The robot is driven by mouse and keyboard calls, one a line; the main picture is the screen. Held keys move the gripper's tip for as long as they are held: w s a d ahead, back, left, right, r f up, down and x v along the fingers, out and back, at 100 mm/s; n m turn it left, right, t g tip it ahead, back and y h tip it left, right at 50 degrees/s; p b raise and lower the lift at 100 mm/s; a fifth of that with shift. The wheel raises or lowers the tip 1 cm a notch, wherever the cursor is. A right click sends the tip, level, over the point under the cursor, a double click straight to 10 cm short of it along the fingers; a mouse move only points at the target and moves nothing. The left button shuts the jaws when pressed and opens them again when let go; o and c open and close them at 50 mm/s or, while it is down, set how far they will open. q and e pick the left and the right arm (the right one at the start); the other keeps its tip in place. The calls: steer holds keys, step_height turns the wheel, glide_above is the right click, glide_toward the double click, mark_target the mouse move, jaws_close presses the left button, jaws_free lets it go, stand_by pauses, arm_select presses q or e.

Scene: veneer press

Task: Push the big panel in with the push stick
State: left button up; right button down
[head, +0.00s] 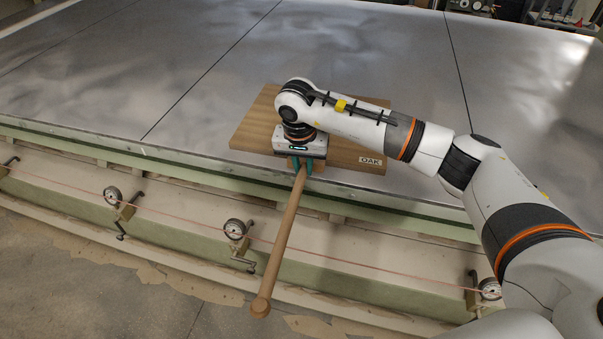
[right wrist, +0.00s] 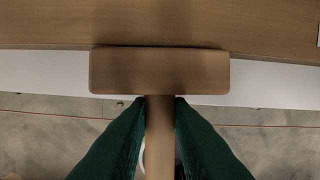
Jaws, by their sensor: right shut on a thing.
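The big panel (head: 248,130) is a flat wood-brown board marked OAK, lying on the metal press bed near its front edge. My right arm hides part of it. My right gripper (head: 301,170) is shut on the shaft of the push stick (head: 282,237). The shaft slants out over the front edge to a round knob. In the right wrist view, my green fingers (right wrist: 160,104) pinch the shaft just behind the stick's wide crosshead (right wrist: 160,71). The crosshead's far edge overlaps the near edge of the panel (right wrist: 50,22); I cannot tell whether they touch. My left gripper is out of view.
The grey metal bed (head: 130,65) is wide and clear beyond the panel, with thin dark seams. Along the pale green front run dial gauges (head: 235,229) with crank handles and a thin red line. Tools stand beyond the bed at the top right.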

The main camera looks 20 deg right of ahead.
steer(key=shift+w+d+b, duration=0.65)
steer(key=shift+w+b, duration=0.05)
steer(key=shift+w, duration=0.4)
steer(key=shift+w+d+b, duration=0.65)
steer(key=shift+w, duration=0.5)
steer(key=shift+w+d+b, duration=0.65)
steer(key=shift+w+b, duration=0.05)
steer(key=shift+w, duration=0.4)
steer(key=shift+w+d+b, duration=0.35)
steer(key=shift+w+d, duration=0.15)
steer(key=shift+w, duration=0.3)
steer(key=shift+w+d+b, duration=0.35)
steer(key=shift+w+d, duration=0.1)
steer(key=shift+w, duration=0.4)
steer(key=shift+w+d+b, duration=0.35)
steer(key=shift+w+d, duration=0.15)
steer(key=shift+w, duration=0.3)
